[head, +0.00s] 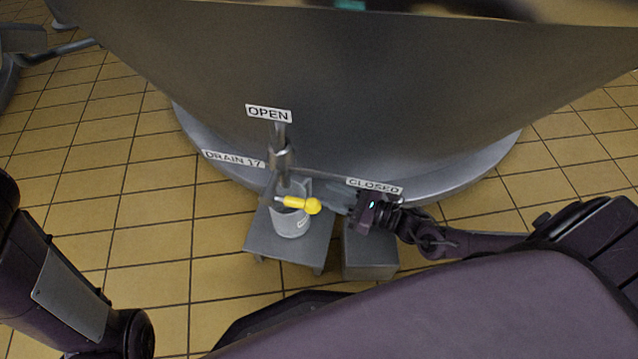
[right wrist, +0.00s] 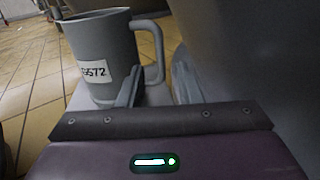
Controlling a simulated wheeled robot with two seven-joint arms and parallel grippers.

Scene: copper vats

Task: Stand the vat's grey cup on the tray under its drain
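The grey cup (head: 287,224) stands upright on the grey tray (head: 262,243), under the drain pipe (head: 282,158) of the vat. In the right wrist view the cup (right wrist: 103,45) shows a white number label, with its handle on the right. My right gripper (head: 340,197) is at the cup's right, low beside the vat. Its fingers (right wrist: 158,85) look apart, one on each side of the handle, with a gap showing at the right finger. The drain's yellow lever (head: 301,205) points right and hides part of the cup. My left gripper is out of view.
The large vat (head: 350,90) fills the back, with signs reading OPEN (head: 268,113), DRAIN 17 (head: 233,159) and CLOSED (head: 374,186). A grey block (head: 369,258) stands right of the tray. Tiled floor is clear left of the tray.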

